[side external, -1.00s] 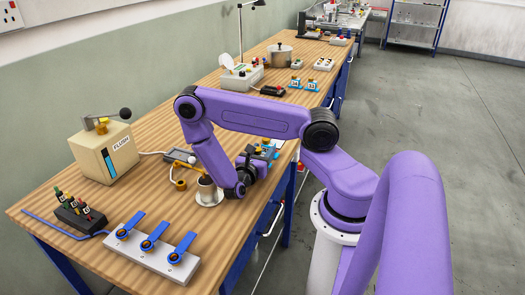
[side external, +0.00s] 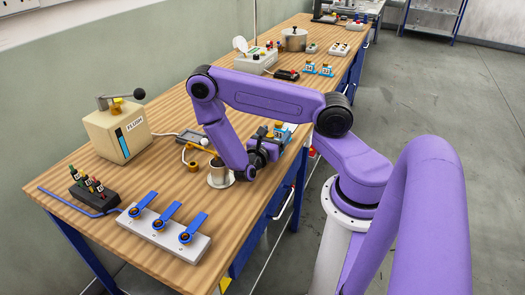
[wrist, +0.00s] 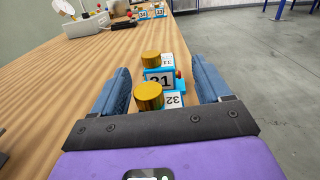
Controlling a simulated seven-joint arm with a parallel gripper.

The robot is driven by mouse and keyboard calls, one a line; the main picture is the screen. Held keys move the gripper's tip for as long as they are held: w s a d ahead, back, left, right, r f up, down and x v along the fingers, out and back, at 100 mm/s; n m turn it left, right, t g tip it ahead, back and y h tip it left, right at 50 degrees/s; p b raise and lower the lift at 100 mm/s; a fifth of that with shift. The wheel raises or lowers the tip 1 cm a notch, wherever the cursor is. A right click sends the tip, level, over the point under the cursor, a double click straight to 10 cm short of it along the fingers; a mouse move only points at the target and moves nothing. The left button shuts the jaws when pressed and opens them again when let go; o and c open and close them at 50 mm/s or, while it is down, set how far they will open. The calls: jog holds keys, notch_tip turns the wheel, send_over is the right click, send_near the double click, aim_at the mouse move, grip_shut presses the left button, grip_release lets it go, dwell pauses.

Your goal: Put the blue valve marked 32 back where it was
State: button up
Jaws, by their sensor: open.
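The blue valve marked 32 (wrist: 173,100) has a brass knob and a white number label. It is low in the wrist view, partly hidden by my gripper's dark front bar. The blue valve marked 31 (wrist: 158,77), also with a brass knob, stands just beyond it. My gripper (wrist: 163,83) is open, with one blue finger left and one right of these valves. Gaps show between the fingers and valve 31. Contact with valve 32 is hidden. In the side view my gripper (side external: 266,145) is low over the table beside blue parts (side external: 284,133) whose numbers are unreadable.
A metal cup (side external: 220,175) on a white base stands left of my gripper. A three-lever block (side external: 165,233), a FLUSH box (side external: 118,132) and a vial rack (side external: 95,195) stand further left. Two more blue valves (side external: 317,69) stand farther along the table (side external: 175,105).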

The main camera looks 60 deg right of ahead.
jog(key=a, duration=1.1)
jog(key=shift+a, duration=0.2)
jog(key=shift+a+r+m+g+y, duration=0.3)
jog(key=shift+a+r, duration=0.05)
jog(key=shift+r, duration=0.15)
jog(key=s+a+r+m+y, duration=0.5)
jog(key=s+a+r+y, duration=0.8)
jog(key=y, duration=0.4)
jog(key=shift+s+a+r+t+y, duration=0.15)
jog(key=shift+a+r+t+y, duration=0.35)
jog(key=shift+a, duration=0.45)
jog(key=shift+r, duration=0.1)
